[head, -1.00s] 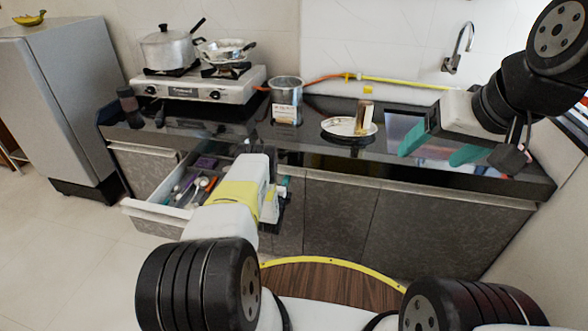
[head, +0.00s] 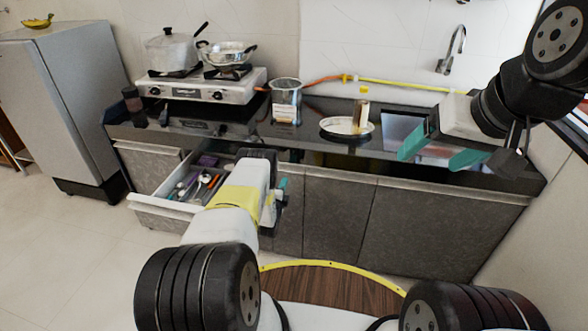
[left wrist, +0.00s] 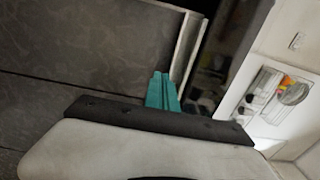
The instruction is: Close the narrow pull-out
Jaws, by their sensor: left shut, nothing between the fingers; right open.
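A pull-out drawer (head: 163,206) with a pale rim stands open at the left of the counter, with cutlery inside. My left arm covers its right part. It is the only clearly open pull-out, and I cannot tell whether a narrower one is hidden behind my arm. My left gripper (head: 282,188) is shut and empty, right of the drawer and in front of the cabinet fronts. Its teal fingers (left wrist: 162,92) show together in the left wrist view, near a pale metal edge (left wrist: 186,48); contact is unclear. My right gripper (head: 442,152) is open and empty over the counter's right part.
The dark counter (head: 300,138) holds a stove (head: 200,90) with pots, a clear container (head: 286,100) and a plate (head: 340,128) with a small can. Grey cabinet doors (head: 400,225) below look shut. A fridge (head: 75,110) stands left, with free floor before the drawer.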

